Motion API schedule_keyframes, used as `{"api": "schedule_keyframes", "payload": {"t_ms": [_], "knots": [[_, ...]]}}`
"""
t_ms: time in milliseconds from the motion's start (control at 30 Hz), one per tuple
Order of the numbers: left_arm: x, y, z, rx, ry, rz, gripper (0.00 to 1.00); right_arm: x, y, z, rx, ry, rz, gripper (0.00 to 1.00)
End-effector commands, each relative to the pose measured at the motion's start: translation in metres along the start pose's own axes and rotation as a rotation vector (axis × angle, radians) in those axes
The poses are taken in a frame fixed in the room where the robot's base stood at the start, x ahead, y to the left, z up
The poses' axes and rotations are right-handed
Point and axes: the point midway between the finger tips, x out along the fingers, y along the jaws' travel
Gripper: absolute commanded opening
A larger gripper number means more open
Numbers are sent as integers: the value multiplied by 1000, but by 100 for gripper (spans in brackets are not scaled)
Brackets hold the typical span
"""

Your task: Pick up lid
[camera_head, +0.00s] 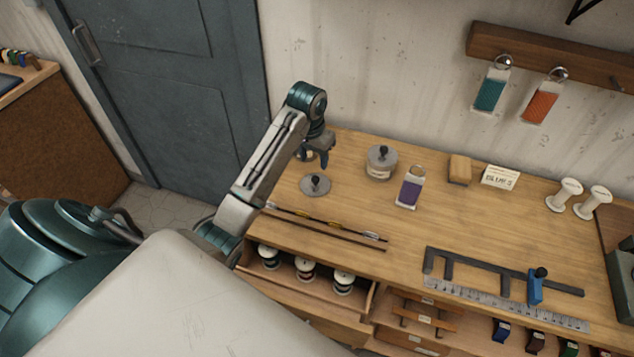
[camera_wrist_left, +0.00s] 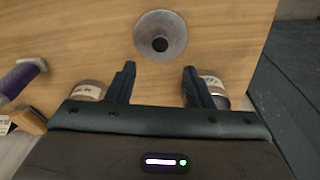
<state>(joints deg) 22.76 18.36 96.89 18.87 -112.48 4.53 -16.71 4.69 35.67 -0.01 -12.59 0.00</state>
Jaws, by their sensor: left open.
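A round grey metal lid with a dark knob (camera_head: 315,185) lies flat on the wooden workbench, near its left end. In the left wrist view the lid (camera_wrist_left: 160,35) is at the top middle, just beyond the fingertips. My left gripper (camera_head: 319,160) is above the bench, a little behind the lid in the head view. Its two fingers (camera_wrist_left: 157,73) are apart with nothing between them. My right gripper is not in view.
Another jar (camera_wrist_left: 214,86) is partly hidden by a finger. Thin rods (camera_head: 325,228) lie in front of the lid.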

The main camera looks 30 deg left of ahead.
Motion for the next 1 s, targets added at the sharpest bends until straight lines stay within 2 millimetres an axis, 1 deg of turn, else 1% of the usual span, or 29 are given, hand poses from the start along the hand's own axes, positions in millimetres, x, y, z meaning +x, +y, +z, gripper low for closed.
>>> {"api": "schedule_keyframes", "payload": {"t_ms": [33,100,200,267,367,500,567,700,933,967,1000], "knots": [[7,0,0,-1,-4,1,47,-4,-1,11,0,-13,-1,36],[16,0,0,-1,-3,1,47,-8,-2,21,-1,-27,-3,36],[26,1,1,1,-2,1,47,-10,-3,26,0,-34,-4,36],[29,1,0,1,0,1,47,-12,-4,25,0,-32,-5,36],[36,0,2,0,-2,1,47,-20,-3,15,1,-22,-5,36],[54,0,6,0,-4,0,47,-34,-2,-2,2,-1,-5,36],[64,0,5,0,-3,1,47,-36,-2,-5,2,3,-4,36],[79,0,5,0,0,0,47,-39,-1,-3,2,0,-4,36],[82,0,5,1,2,-1,47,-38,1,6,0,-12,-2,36],[81,0,5,1,2,-1,43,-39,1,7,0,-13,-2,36],[81,0,5,1,2,-1,35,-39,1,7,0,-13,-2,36]]}}
